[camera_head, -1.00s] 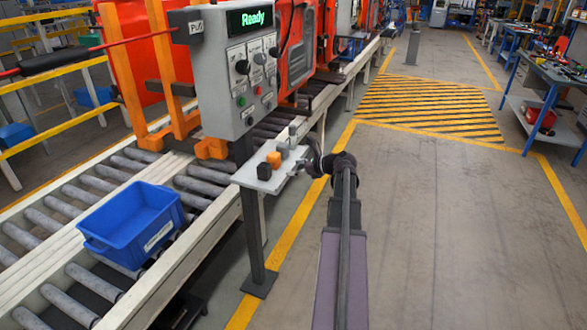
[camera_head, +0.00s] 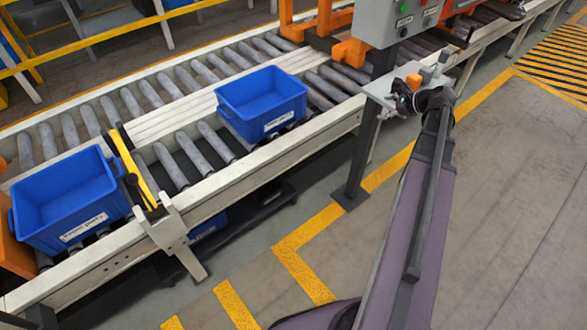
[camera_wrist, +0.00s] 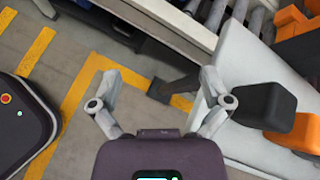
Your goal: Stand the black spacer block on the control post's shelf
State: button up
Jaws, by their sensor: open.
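The black spacer block (camera_wrist: 265,106) stands on the control post's pale shelf (camera_wrist: 255,55), in the right of the wrist view. An orange block (camera_wrist: 299,134) is close beside it; it also shows on the shelf (camera_head: 371,86) in the head view (camera_head: 414,81). My gripper (camera_wrist: 158,80) is open with nothing between its fingers. The black block lies outside them, to the right, and the right finger overlaps its edge in the picture; I cannot tell whether they touch. In the head view my wrist hides much of the shelf and the black block is not clear.
The control box (camera_head: 393,22) sits above the shelf on a dark post (camera_head: 366,140). A roller conveyor (camera_head: 180,150) carries two blue bins, one nearer the post (camera_head: 262,98) and one at the left (camera_head: 70,195). Floor right of my arm is clear.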

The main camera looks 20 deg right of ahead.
jog(key=s+a+f+n+g+h, duration=0.2)
jog(key=s+a+n+g, duration=0.1)
jog(key=a+n, duration=0.5)
jog(key=s+a+f+n+g+h, duration=0.2)
jog(key=a+n, duration=0.6)
jog(key=a, duration=0.6)
jog(key=s+a+f+n+g+h, duration=0.2)
jog(key=s+a+f+n+g, duration=0.1)
jog(key=a+n, duration=0.5)
jog(key=s+a+g, duration=0.1)
jog(key=s+a, duration=0.1)
jog(key=a, duration=0.1)
jog(key=shift+a+f, duration=0.15)
jog(key=shift+f, duration=0.25)
